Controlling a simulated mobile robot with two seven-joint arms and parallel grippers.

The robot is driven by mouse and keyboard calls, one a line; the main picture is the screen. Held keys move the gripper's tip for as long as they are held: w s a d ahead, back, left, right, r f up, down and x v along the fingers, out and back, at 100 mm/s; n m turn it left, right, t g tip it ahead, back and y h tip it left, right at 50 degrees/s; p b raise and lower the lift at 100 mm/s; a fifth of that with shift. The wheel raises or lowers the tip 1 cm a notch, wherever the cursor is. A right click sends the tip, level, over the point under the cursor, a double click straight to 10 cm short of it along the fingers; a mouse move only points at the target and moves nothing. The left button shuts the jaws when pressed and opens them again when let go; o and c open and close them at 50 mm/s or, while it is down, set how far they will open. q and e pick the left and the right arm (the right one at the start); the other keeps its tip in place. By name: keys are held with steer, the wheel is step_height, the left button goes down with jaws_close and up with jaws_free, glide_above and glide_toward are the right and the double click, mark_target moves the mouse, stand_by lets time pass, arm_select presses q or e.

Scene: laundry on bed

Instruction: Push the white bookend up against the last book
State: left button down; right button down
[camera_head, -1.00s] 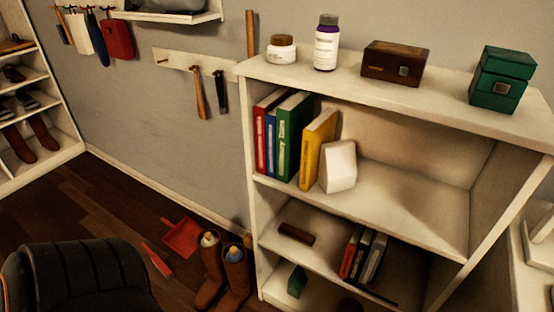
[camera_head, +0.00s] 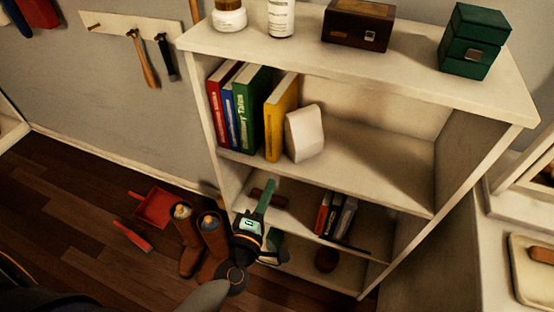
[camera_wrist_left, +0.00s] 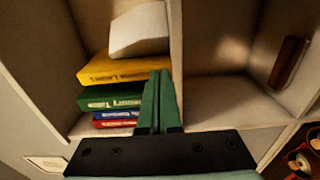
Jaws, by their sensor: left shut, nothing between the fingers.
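The white bookend (camera_head: 304,133) stands on the upper shelf, just right of the yellow book (camera_head: 281,117), the last in the row. I cannot tell whether they touch. A gap separates the yellow book from the green book (camera_head: 250,108); blue and red books stand further left. My left gripper (camera_head: 269,184) is shut and empty, in front of the shelves and below the bookend in the head view. In the left wrist view, its green fingers (camera_wrist_left: 160,76) overlap the yellow book's edge, with the bookend (camera_wrist_left: 140,31) beyond them. My right gripper is not in view.
The upper shelf (camera_head: 375,165) is bare right of the bookend. Jars and boxes stand on the bookcase top (camera_head: 400,70). Boots (camera_head: 205,240) stand on the floor.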

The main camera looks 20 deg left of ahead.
mark_target(291, 154)
arm_select(q)
steer(key=w, duration=1)
steer(key=shift+a, duration=0.1)
steer(key=shift+w+d, duration=0.85)
steer(key=shift+s, duration=0.55)
steer(key=s+p, duration=0.1)
steer(key=s, duration=1)
steer(key=shift+p, duration=0.35)
